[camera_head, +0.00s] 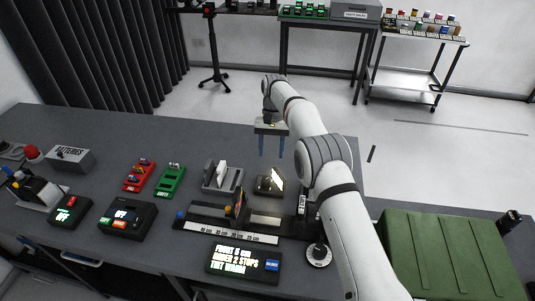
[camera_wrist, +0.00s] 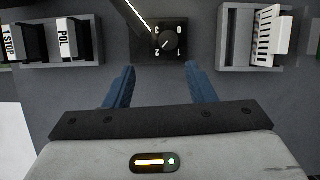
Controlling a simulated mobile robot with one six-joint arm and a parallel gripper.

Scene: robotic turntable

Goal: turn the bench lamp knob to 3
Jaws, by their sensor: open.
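The white mark on the knob appears to point to the lower left, towards the 2. My gripper (camera_head: 271,153) is above the bench, just behind the lamp in the head view. In the wrist view my gripper (camera_wrist: 160,75) is open and empty, its blue fingers apart, with the knob ahead of the fingertips and not between them.
A grey holder with a white ribbed piece (camera_wrist: 267,38) stands beside the lamp. A rack with blocks marked POL (camera_wrist: 70,40) and 1 STOP is on the other side. A ruled rail (camera_head: 222,233) and a lit display (camera_head: 243,262) lie nearer in the head view.

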